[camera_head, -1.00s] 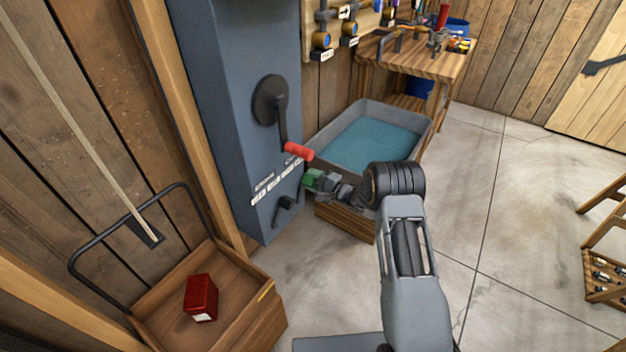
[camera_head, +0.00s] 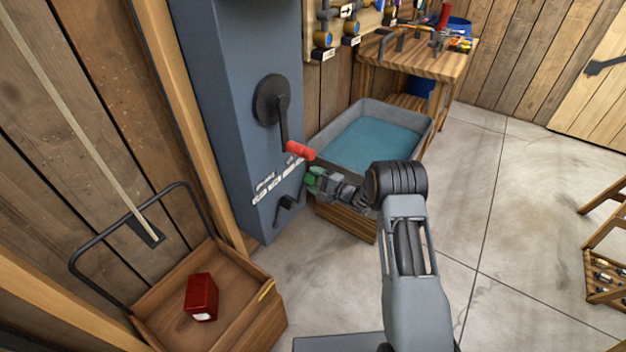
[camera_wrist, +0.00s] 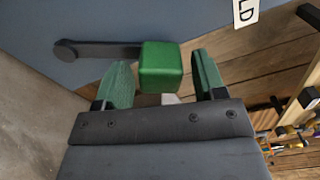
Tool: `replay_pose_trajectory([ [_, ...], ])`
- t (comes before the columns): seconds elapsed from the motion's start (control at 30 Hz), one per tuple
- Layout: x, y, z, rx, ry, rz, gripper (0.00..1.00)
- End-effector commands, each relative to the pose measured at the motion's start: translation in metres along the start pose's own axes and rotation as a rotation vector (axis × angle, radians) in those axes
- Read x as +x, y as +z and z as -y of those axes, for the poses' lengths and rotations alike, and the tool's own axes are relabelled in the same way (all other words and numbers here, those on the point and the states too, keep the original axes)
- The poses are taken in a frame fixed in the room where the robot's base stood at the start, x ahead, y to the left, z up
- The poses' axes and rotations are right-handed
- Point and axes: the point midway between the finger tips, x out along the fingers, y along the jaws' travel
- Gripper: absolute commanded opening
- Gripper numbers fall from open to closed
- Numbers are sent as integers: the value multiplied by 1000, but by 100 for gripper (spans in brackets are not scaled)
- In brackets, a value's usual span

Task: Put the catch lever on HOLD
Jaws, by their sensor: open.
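The catch lever is a dark arm (camera_wrist: 100,50) on the blue-grey cabinet, with a green block-shaped knob (camera_wrist: 161,66) at its end. In the head view the dark lever (camera_head: 286,207) shows low on the cabinet; I cannot make out its knob apart from my gripper there. My gripper (camera_head: 314,181) is open in front of the cabinet's edge. In the wrist view its green fingers (camera_wrist: 161,60) stand either side of the knob, with gaps; how deep they reach around it is unclear. A white label (camera_wrist: 246,12) reading "LD" is partly in view.
A large crank with a red handle (camera_head: 300,150) hangs just above my gripper. A grey water tub (camera_head: 428,125) stands behind it. A wooden cart (camera_head: 245,315) holding a red box (camera_head: 201,297) is at lower left.

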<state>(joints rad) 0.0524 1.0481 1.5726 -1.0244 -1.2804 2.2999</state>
Motion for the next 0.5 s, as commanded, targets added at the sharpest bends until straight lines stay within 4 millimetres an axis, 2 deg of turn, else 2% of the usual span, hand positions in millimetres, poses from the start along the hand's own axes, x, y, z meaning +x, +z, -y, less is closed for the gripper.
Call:
replay_pose_trajectory([
  [0.17,-27,0,1,2,0,-4,64],
  [0.5,-94,-1,1,1,0,-3,64],
])
